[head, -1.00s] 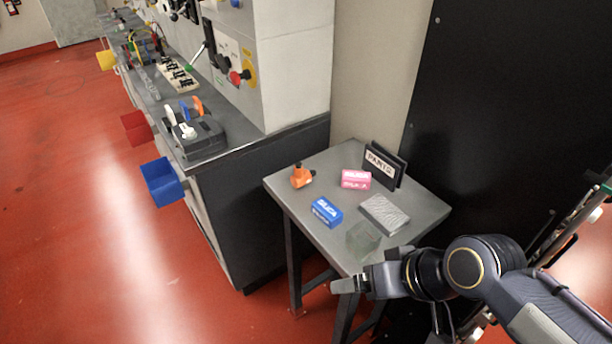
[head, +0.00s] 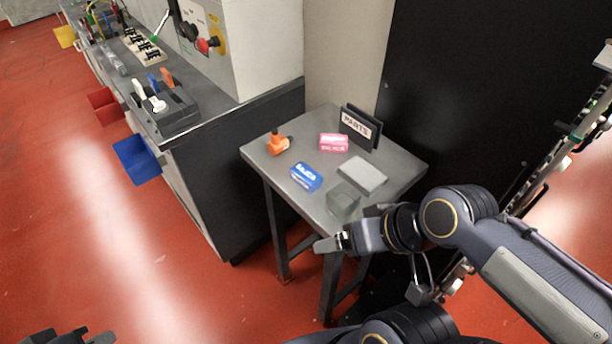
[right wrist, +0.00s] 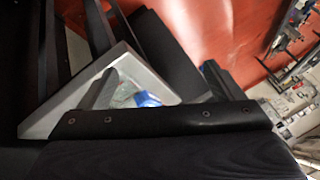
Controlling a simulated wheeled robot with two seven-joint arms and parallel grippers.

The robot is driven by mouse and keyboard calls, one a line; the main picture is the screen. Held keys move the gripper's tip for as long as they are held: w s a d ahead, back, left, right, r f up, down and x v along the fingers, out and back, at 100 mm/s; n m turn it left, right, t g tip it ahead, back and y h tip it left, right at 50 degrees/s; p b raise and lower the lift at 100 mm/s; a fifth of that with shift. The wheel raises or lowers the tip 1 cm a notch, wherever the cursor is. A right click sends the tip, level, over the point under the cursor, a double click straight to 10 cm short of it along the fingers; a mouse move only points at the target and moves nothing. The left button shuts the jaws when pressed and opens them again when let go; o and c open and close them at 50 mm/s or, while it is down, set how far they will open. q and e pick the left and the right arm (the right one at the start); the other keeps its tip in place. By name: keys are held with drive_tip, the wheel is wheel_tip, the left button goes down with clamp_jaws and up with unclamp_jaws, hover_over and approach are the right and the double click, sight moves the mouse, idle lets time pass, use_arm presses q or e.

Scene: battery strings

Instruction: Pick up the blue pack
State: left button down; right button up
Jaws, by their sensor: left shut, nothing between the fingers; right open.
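The blue pack (head: 306,177) lies on the small grey table (head: 262,158), near its left edge, with white lettering on it. Part of the blue pack also shows in the right wrist view (right wrist: 147,98). My right gripper (head: 328,244) is open and empty at the table's near corner, short of the blue pack and apart from it. My left gripper (head: 88,338) shows at the bottom left edge, partly cut off, shut and empty, far from the table.
A pink pack (head: 333,143), a grey block (head: 362,173), a see-through greenish box (head: 343,200), an orange part (head: 279,142) and a PARTS sign (head: 357,124) share the table. A workbench (head: 240,118) stands to the left, a black panel (head: 465,90) behind right.

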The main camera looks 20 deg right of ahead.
drive_tip(key=shift+w+r, duration=0.15)
drive_tip(key=shift+r, duration=0.05)
drive_tip(key=shift+c, duration=1.1)
drive_tip(key=w+r+p, duration=0.1)
drive_tip(key=w+d+r+g+p, duration=0.1)
drive_tip(key=shift+w+r+n, duration=0.15)
drive_tip(key=shift+w+n, duration=0.25)
drive_tip(key=shift+c, duration=1.3)
drive_tip(key=n+g+h+p, duration=0.3)
drive_tip(key=n+g+p, duration=0.1)
drive_tip(key=p, duration=0.2)
approach(312, 177)
drive_tip(key=shift+s+a+f, duration=0.4)
drive_tip(key=shift+s+a, duration=0.1)
drive_tip(key=shift+w+f+n+g+h, duration=0.2)
drive_tip(key=shift+w+n+g+h, duration=0.1)
drive_tip(key=shift+h, duration=0.1)
drive_tip(key=shift+w+f, duration=0.1)
drive_tip(key=shift+f, duration=0.2)
drive_tip(key=shift+w+d+f+p, duration=0.15)
drive_tip(key=shift+f+p, duration=0.2)
drive_tip(key=shift+f, duration=1.5)
drive_tip(key=shift+w+d+f+p, duration=0.15)
drive_tip(key=shift+f+p, duration=0.15)
drive_tip(key=shift+f, duration=1.55)
